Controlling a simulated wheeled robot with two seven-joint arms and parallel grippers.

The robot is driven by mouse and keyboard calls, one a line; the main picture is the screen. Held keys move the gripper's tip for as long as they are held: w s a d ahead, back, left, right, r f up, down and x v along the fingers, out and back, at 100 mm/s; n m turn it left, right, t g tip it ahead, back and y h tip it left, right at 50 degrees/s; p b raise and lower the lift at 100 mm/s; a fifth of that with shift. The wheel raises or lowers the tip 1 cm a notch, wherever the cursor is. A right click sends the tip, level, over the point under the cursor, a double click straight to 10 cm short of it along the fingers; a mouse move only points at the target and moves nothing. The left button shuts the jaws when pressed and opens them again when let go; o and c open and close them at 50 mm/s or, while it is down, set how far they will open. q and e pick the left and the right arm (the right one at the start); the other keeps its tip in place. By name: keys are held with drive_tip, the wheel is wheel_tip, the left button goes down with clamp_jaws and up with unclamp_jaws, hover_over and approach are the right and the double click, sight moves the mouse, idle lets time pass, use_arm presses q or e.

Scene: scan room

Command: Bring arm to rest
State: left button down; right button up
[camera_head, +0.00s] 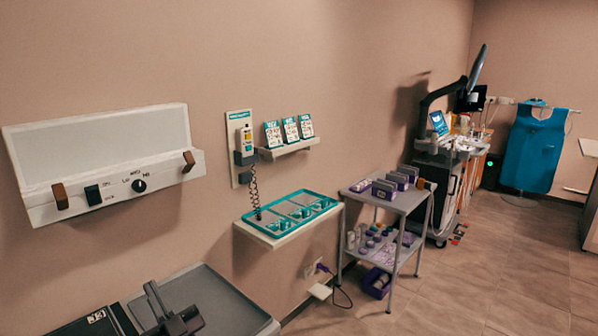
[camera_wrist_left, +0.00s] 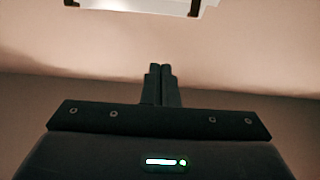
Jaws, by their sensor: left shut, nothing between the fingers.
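My left gripper (camera_head: 182,320) is at the bottom left of the head view, black and partly cut off by the lower edge. It is in front of a grey flat-topped surface (camera_head: 228,300). In the left wrist view its two fingers (camera_wrist_left: 160,78) are together with nothing between them, facing the plain wall. My right gripper is in neither view.
A white wall unit (camera_head: 168,173) with a knob is on the wall at left. A shelf with a teal tray (camera_head: 300,215), a grey cart (camera_head: 385,195) and a machine (camera_head: 440,165) stand farther right. The floor (camera_head: 500,270) at right is clear.

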use_arm(q)
wheel_tip(320, 180, down, 13)
drive_tip(key=s+d+m+g+h, duration=0.1)
drive_tip(key=m+g+h, duration=0.15)
drive_tip(key=h, duration=0.45)
drive_tip(key=d+m+g+h, duration=0.1)
drive_tip(key=m+h, duration=0.2)
drive_tip(key=h, duration=0.4)
drive_tip(key=s+d+f+m+g+h, duration=0.2)
drive_tip(key=s+g, duration=0.2)
drive_tip(key=s, duration=0.4)
drive_tip(key=s+d+f+m+g+h, duration=0.1)
drive_tip(key=s+d+m+g, duration=0.15)
drive_tip(key=s, duration=0.55)
drive_tip(key=s+d+f+m+g+h, duration=0.15)
drive_tip(key=s+g, duration=0.25)
drive_tip(key=s, duration=0.4)
wheel_tip(320, 180, down, 32)
drive_tip(key=s+g, duration=0.2)
drive_tip(key=s+a+f, duration=0.3)
drive_tip(key=s+f, duration=1.3)
drive_tip(key=s, duration=0.3)
drive_tip(key=shift+f+g, duration=0.2)
drive_tip(key=shift+g, duration=0.2)
drive_tip(key=shift+h, duration=0.25)
